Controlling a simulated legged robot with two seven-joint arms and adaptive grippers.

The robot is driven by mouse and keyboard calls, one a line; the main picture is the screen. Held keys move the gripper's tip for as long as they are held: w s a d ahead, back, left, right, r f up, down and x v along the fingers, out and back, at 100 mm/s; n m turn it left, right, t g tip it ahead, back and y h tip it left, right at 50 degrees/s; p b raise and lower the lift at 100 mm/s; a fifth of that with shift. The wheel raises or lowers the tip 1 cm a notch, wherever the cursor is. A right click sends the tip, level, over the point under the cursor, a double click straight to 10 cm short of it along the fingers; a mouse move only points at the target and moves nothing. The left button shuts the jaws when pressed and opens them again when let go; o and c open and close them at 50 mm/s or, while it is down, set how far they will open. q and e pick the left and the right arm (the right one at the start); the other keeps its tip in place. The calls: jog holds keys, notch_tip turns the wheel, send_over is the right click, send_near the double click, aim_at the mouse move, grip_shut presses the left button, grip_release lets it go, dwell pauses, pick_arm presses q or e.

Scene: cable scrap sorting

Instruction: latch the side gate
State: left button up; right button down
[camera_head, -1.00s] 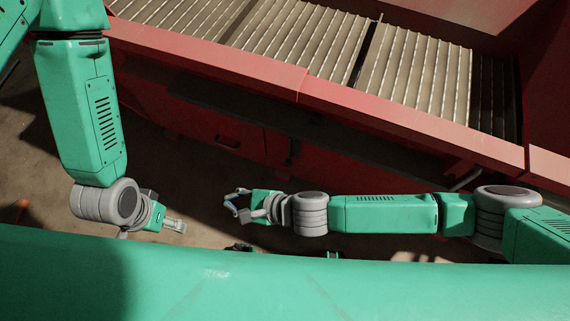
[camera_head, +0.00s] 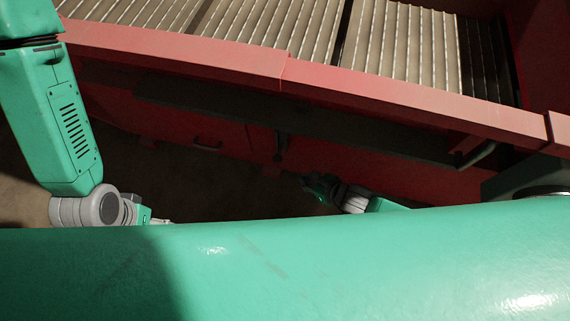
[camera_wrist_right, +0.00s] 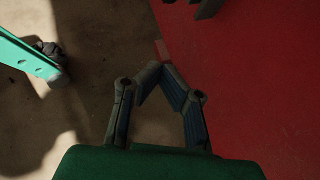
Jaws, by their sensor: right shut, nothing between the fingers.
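The red side gate (camera_head: 180,120) is a panel low on the red machine's side. It has a dark handle (camera_head: 207,147) and a dark latch-like fitting (camera_head: 280,143) at its right end. I cannot tell whether the gate is latched. My right gripper (camera_head: 312,184) is in shadow below and right of that fitting, apart from it. In the right wrist view my right gripper (camera_wrist_right: 163,76) is shut and empty, beside a red surface (camera_wrist_right: 255,90). A dark fitting (camera_wrist_right: 207,7) shows at that view's top edge. My left gripper (camera_head: 160,221) is mostly hidden behind my green body.
A ribbed metal conveyor (camera_head: 400,45) lies behind the red rim (camera_head: 380,92) of the machine. A dark ledge (camera_head: 300,118) juts out above the gate. A grey bent bar (camera_head: 481,155) is at the right. Bare floor (camera_head: 200,185) lies between my left arm and the machine.

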jog(key=b+x, duration=0.5)
jog(key=x, duration=0.5)
jog(key=shift+w+a+r+p, duration=0.15)
jog(key=shift+w+a+r, duration=0.1)
jog(key=shift+r, duration=0.4)
jog(key=shift+w+a+r+p, duration=0.1)
jog(key=shift+a+r, duration=0.15)
jog(key=shift+r, duration=0.45)
jog(key=shift+w+a+r+p, duration=0.15)
jog(key=shift+w+a+r, duration=0.1)
jog(key=shift+r, duration=0.4)
notch_tip(320, 180, up, 6)
jog(key=p, duration=0.4)
jog(key=shift+f+p, duration=0.15)
jog(key=shift+p, duration=0.2)
